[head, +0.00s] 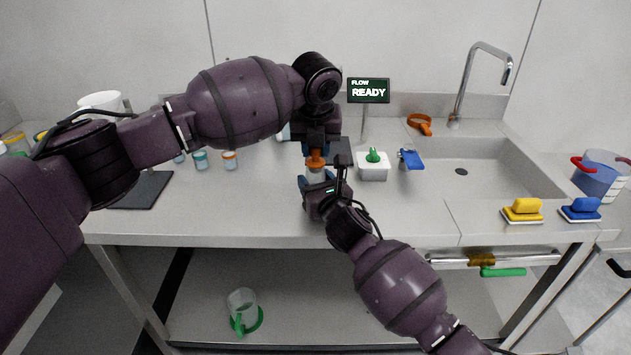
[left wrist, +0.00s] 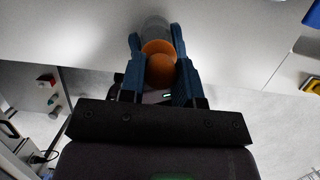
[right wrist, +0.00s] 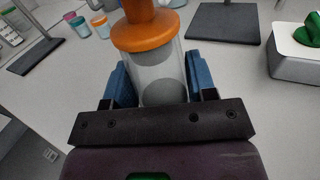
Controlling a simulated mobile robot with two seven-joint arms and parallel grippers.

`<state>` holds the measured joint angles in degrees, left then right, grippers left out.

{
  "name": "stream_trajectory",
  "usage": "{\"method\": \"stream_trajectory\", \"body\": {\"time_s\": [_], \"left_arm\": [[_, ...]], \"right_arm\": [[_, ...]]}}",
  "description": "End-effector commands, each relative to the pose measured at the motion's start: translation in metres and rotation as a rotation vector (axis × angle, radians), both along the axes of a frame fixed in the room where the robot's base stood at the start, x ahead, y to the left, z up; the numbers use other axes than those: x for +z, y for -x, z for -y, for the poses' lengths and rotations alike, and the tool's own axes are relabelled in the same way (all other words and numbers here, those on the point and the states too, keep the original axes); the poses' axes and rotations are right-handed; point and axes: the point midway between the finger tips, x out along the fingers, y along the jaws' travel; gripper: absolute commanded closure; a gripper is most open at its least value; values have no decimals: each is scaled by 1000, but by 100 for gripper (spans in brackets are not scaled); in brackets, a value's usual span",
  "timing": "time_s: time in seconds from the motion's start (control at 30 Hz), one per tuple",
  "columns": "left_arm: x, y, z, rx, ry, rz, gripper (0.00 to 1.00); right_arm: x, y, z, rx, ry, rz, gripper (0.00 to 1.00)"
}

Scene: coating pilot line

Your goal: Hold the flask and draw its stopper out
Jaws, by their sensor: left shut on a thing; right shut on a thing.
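The flask (head: 315,173) is a clear upright cylinder above the counter, with an orange stopper (head: 315,160) at its top. My left gripper (head: 315,153) comes down from above and is shut on the stopper. In the left wrist view its blue fingers stand either side of the orange knob (left wrist: 160,68). My right gripper (head: 317,184) is shut on the flask's body from the front. In the right wrist view the glass (right wrist: 160,75) is between its blue fingers, and the stopper's wide orange collar (right wrist: 143,34) sits at the glass's top. The flask's base is hidden.
A white tub with a green knob (head: 373,166) and a blue-topped item (head: 411,159) stand close right. Small jars (head: 230,160) and a dark plate (head: 145,190) are left.

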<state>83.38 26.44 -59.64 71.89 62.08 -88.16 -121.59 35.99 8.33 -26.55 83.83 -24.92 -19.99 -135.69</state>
Motion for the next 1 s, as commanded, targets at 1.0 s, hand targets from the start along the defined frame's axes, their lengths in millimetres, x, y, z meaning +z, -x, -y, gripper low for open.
{"method": "stream_trajectory", "body": {"time_s": [1.0], "left_arm": [[16, 0, 0, 1, 0, 1, 98]], "right_arm": [[-1, 0, 1, -1, 1, -2, 77]]}}
